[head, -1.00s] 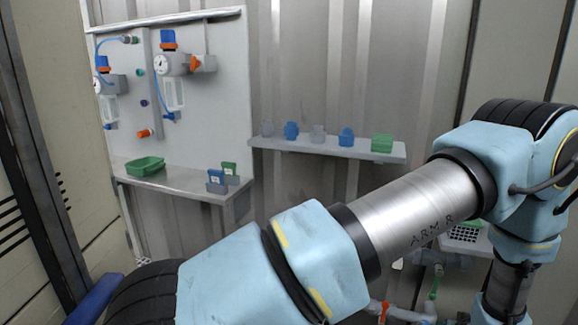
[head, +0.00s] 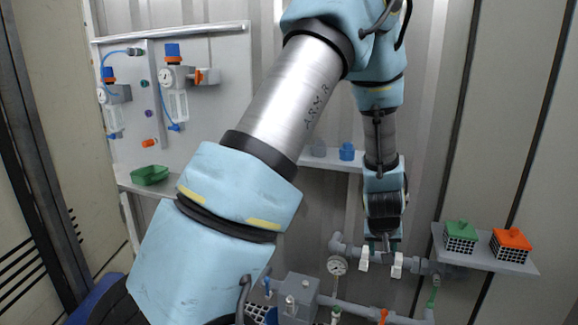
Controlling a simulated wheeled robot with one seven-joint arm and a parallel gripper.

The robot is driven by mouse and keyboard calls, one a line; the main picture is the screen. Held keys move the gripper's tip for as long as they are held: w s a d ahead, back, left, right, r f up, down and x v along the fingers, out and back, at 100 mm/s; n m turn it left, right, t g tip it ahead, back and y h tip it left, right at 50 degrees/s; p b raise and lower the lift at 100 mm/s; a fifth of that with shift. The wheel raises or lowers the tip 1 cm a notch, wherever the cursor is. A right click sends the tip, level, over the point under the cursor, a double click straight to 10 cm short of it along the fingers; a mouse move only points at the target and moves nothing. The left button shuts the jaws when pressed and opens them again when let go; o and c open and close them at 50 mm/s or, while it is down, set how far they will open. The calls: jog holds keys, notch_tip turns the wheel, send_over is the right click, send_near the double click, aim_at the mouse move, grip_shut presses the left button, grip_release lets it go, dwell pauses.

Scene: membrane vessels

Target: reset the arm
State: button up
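My arm, light blue with a bare metal link, rises from the lower left and bends over at the top of the head view. My gripper (head: 381,264) hangs pointing down at the end of it, right of the middle. Its two white fingertips are apart, with a gap between them and nothing seen in it. It appears in front of the grey pipework (head: 425,266); I cannot tell how far it is from the pipes.
A gauge panel (head: 215,110) with a green tray (head: 150,175) on its ledge is at the left. A shelf (head: 330,160) holds blue and grey pieces.

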jog(key=s+a+r+g+y+p, duration=0.1)
jog(key=a+r, duration=0.5)
jog(key=a, duration=0.3)
jog(key=s+a+r+g+p, duration=0.1)
jog(key=a+r+p, duration=0.1)
jog(key=a+r, duration=0.45)
jog(key=s+a+r+n+y+p, duration=0.1)
jog(key=s+a+r, duration=0.1)
jog(key=s+a, duration=0.2)
jog(key=s+a+r+g, duration=0.1)
jog(key=s+a+r, duration=0.1)
jog(key=a, duration=0.9)
jog(key=shift+s+n+y+p, duration=0.35)
jog(key=shift+s+n+y, duration=0.05)
jog(key=shift+s, duration=0.5)
